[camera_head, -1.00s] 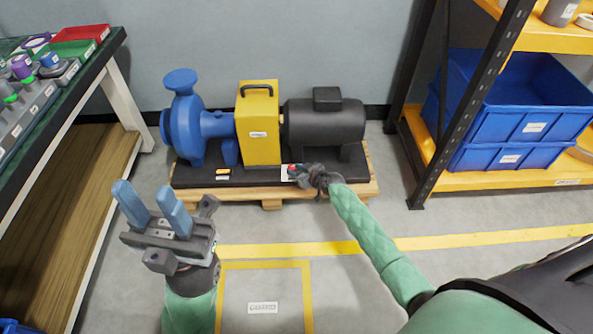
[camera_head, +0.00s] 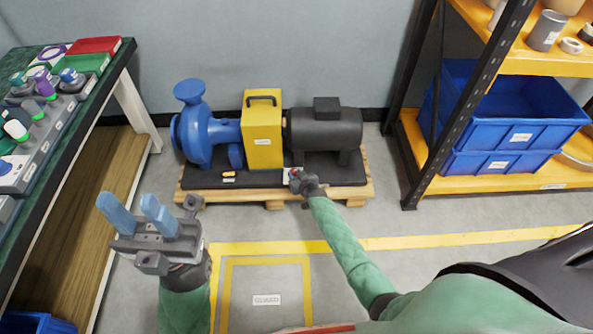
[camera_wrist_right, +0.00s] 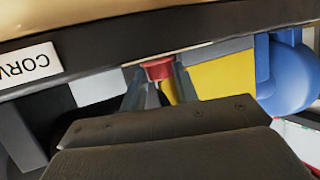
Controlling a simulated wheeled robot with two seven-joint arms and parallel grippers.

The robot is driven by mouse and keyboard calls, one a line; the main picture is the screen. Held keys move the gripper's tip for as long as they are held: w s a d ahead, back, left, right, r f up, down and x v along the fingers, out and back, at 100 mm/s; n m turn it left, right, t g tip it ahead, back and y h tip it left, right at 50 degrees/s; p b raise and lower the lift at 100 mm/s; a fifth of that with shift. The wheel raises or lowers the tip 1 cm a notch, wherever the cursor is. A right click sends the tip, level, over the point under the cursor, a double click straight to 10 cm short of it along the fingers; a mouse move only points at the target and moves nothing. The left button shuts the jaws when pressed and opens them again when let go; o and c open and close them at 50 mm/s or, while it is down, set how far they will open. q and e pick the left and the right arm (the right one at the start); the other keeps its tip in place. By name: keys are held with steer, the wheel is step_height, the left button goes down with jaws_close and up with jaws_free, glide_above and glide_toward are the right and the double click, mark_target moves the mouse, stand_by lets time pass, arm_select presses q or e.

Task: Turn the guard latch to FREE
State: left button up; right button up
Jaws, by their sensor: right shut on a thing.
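The guard latch (camera_wrist_right: 158,68) shows as a small red knob in the right wrist view, at the edge of the black base plate. In the head view the red latch (camera_head: 293,171) is a small spot, mostly hidden by my right gripper (camera_head: 298,178). My right gripper is shut on it, with the fingers on either side of the knob. The yellow guard (camera_head: 262,138) with a black handle stands upright just behind it. The latch's markings cannot be read. My left gripper (camera_head: 138,215) is open and empty, held over the floor at the left.
A blue pump (camera_head: 200,135) and a dark motor (camera_head: 325,130) flank the guard on a wooden pallet (camera_head: 350,197). A workbench (camera_head: 122,62) stands left. A shelf with blue bins (camera_head: 515,125) stands right. The floor in front of the pallet is open.

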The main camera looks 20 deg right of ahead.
steer(key=shift+d, duration=0.1)
stand_by(0.3)
steer(key=o, duration=1)
steer(key=shift+s, duration=0.1)
